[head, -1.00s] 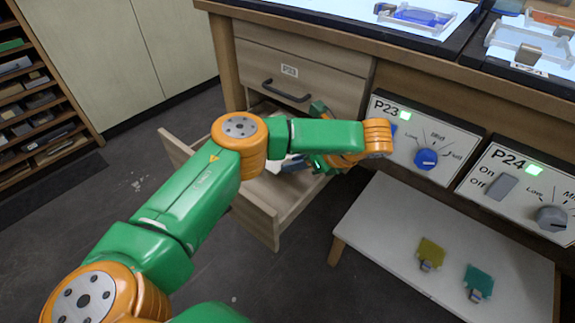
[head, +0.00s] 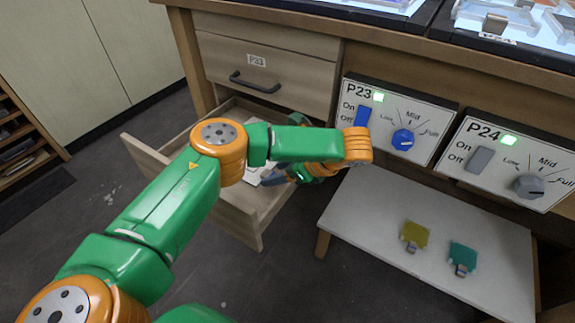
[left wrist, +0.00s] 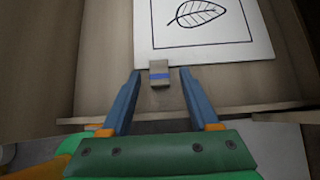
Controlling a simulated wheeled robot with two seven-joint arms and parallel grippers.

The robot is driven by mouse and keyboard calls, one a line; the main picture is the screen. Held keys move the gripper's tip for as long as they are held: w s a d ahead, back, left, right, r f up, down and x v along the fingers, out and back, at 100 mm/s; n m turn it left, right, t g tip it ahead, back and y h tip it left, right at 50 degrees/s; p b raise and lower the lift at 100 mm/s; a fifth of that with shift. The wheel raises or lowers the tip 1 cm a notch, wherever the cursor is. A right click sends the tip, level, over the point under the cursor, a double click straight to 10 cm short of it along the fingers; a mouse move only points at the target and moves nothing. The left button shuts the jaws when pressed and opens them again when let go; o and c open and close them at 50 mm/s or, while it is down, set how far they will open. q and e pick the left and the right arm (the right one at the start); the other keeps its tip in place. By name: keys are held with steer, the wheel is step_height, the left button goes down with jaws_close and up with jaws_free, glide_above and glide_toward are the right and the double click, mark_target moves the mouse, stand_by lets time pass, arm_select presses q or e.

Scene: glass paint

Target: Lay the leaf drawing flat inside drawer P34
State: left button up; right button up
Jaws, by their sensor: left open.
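The leaf drawing (left wrist: 205,28) is a white card with a black leaf inside a black frame. It appears to lie flat on the wooden floor of the open lower drawer (head: 240,222). A small tan tab with a blue stripe (left wrist: 159,72) is at its near edge. My left gripper (left wrist: 160,76) is open, with its two blue fingers on either side of the tab and apart from it. In the head view my left arm hides part of the drawer, and a bit of white card shows beside the gripper (head: 277,178). The drawer's own label is hidden. My right gripper is out of view.
A shut drawer labelled P23 (head: 258,61) sits above the open one. Control panels P23 (head: 395,120) and P24 (head: 510,160) stand to the right. A low white table (head: 365,215) carries an olive tile (head: 415,234) and a teal tile (head: 463,255).

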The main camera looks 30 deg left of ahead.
arm_select(q)
steer(key=p+v, duration=0.2)
steer(key=v, duration=0.9)
steer(key=shift+p, duration=0.3)
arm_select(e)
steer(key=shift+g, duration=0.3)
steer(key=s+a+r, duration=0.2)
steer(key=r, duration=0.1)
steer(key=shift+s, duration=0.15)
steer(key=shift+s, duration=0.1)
